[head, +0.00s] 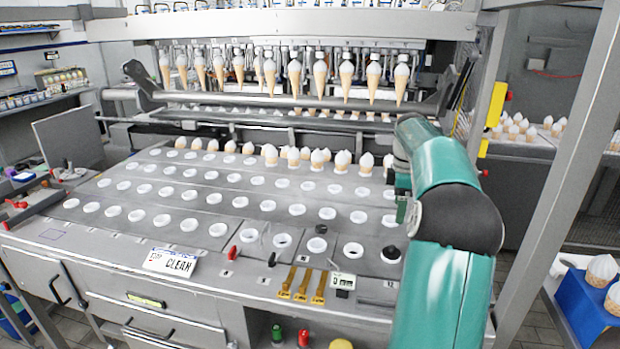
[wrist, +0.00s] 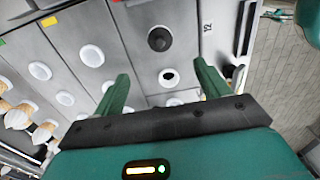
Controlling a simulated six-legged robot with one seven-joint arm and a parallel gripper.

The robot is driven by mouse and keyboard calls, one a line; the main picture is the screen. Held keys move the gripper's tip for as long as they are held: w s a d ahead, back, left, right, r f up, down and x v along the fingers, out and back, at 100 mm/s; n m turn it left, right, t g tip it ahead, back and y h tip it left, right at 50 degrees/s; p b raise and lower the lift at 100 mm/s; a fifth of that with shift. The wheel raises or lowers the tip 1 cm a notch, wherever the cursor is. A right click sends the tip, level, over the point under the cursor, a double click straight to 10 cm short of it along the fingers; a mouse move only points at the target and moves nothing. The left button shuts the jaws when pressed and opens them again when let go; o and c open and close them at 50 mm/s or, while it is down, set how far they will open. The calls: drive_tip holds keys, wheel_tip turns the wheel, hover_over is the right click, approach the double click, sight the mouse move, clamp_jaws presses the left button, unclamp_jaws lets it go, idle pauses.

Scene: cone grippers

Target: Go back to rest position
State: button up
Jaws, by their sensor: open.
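My gripper (wrist: 160,90) shows in the wrist view with its two green fingers spread wide and nothing between them. Beyond the fingers lie the grey panel and its white-rimmed holes. One hole holds a black plug (wrist: 159,39), and another hole with a dark centre (wrist: 168,77) is nearer the fingers. In the head view my teal arm rises on the right, and its far end is over the right side of the grey panel (head: 225,200). The fingertips are mostly hidden behind the arm there.
White-topped cones (head: 320,160) stand in the panel's back rows. More cones (head: 320,75) hang in a row above. A metal post (head: 560,170) stands right of my arm. A blue box with cones (head: 585,305) is at the lower right. The panel's front rows hold empty cups.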

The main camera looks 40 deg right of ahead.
drive_tip(key=w+a+r+m+t+h, duration=0.15)
drive_tip(key=a+r, duration=0.25)
drive_tip(key=a, duration=1)
drive_tip(key=w+a+r+m+h, duration=0.1)
drive_tip(key=a+r+m, duration=0.15)
drive_tip(key=a, duration=1.15)
drive_tip(key=s+a+f+m+t+y, duration=0.1)
drive_tip(key=s+a+f+m+t, duration=0.1)
drive_tip(key=s+a, duration=0.6)
drive_tip(key=s+a+f+m+t+y, duration=0.1)
drive_tip(key=s+a+f, duration=0.3)
drive_tip(key=s+a, duration=0.4)
drive_tip(key=a+m+t, duration=0.1)
drive_tip(key=a, duration=0.3)
drive_tip(key=shift+a, duration=0.3)
drive_tip(key=shift+s+y, duration=0.15)
drive_tip(key=shift+y, duration=0.1)
